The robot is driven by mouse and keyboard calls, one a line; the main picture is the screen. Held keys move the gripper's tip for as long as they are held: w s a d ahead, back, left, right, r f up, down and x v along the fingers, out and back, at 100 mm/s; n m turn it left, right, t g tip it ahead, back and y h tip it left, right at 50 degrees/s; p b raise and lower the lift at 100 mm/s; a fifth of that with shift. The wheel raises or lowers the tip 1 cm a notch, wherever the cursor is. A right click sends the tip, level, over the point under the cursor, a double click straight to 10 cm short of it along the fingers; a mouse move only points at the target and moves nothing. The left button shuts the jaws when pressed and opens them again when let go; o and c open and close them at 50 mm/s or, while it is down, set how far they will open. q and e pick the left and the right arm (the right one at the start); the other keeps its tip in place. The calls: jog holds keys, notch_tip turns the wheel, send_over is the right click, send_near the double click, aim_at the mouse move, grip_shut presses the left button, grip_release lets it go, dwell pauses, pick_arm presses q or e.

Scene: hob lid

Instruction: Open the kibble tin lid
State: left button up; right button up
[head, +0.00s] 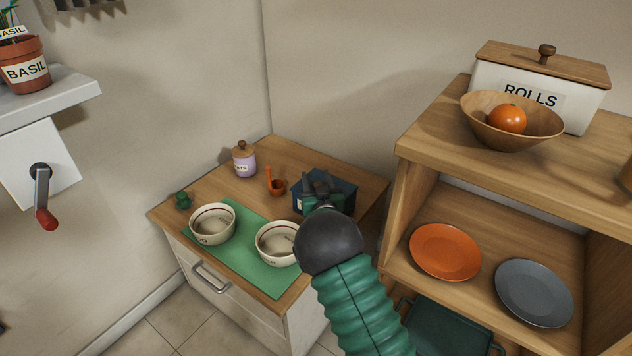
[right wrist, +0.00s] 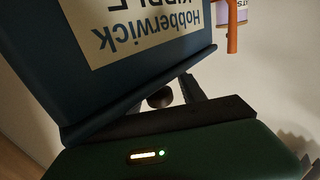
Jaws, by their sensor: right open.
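The kibble tin (head: 346,189) is a dark blue box at the back right of the low wooden-topped cabinet, partly hidden by my right gripper. In the right wrist view the tin (right wrist: 55,60) is large and upside down, its cream label (right wrist: 145,28) reading Hobberwick Kibble. Its lid edge runs slanting across that view and looks closed. A dark round knob (right wrist: 160,98) shows just past this edge. My right gripper (head: 321,187) is open over the tin's top. In the wrist view a dark finger is close beside the knob; I cannot tell whether they touch. My left gripper is out of view.
Two bowls (head: 212,223) (head: 276,243) stand on a green mat (head: 250,268) in front. A lilac jar (head: 244,160) and an orange scoop cup (head: 277,186) stand left of the tin. A wooden shelf (head: 412,180) with plates rises at the right.

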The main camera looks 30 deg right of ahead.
jog(key=shift+c, duration=0.2)
grip_shut()
dwell(1.1)
